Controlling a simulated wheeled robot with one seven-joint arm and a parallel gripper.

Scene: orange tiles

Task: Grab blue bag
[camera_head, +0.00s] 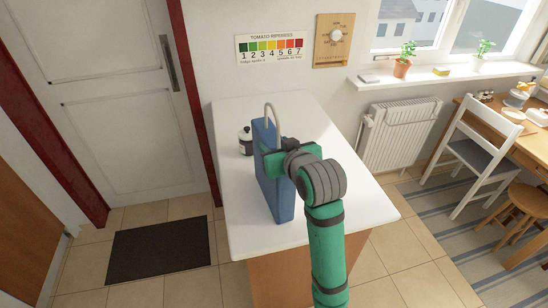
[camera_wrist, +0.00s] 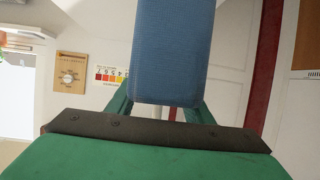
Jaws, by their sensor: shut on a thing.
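The blue bag (camera_head: 269,170) stands upright on the white counter (camera_head: 345,205), tall and narrow, with a pale looped handle at its top. My gripper (camera_head: 273,155) reaches it from the right at its upper part and is shut on it. In the wrist view the blue fabric of the bag (camera_wrist: 175,50) fills the upper middle, between the green fingers (camera_wrist: 165,108). The fingertips are mostly hidden behind the bag. I cannot tell whether the bag's base touches the counter.
A dark jar with a white label (camera_head: 245,141) stands just left of the bag. A white radiator (camera_head: 400,137) and a white chair (camera_head: 475,165) are to the right. A dark mat (camera_head: 160,248) lies on the floor at left. The counter's front right is clear.

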